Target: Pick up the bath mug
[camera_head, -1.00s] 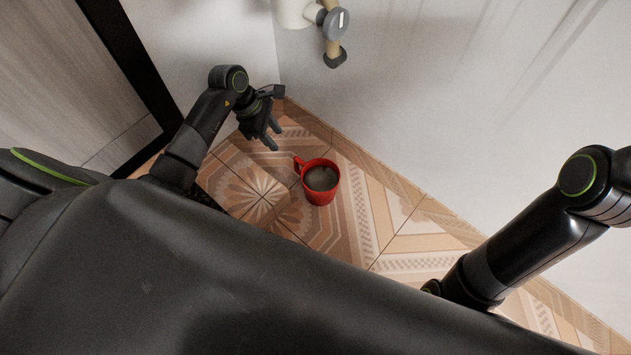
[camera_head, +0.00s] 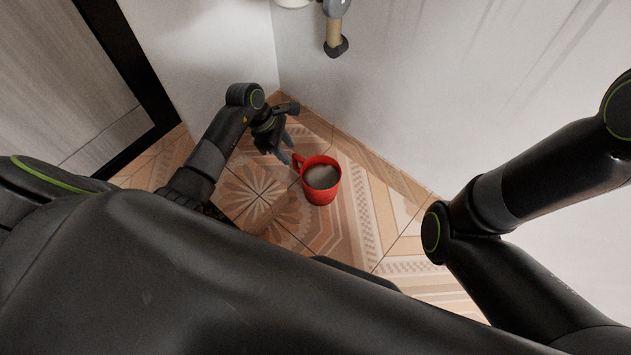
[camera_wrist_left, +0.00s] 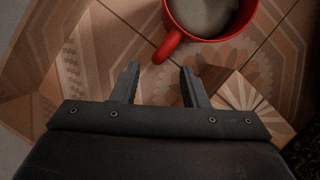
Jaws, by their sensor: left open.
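The red bath mug (camera_head: 321,181) stands upright on the tiled floor in the head view, its handle toward the upper left. My left gripper (camera_head: 288,158) is just left of the handle, with its fingers pointing down toward it. In the left wrist view the mug (camera_wrist_left: 212,22) is cut off by the top edge, and its handle (camera_wrist_left: 168,46) points down toward the gap between the open fingers of the left gripper (camera_wrist_left: 160,84). The fingers hold nothing. My right gripper is not in view.
White walls (camera_head: 400,90) meet in a corner behind the mug. A pipe fitting (camera_head: 335,38) hangs on the wall above. A dark-framed panel (camera_head: 70,75) stands at the left. Bare patterned tiles (camera_head: 400,235) lie right of the mug.

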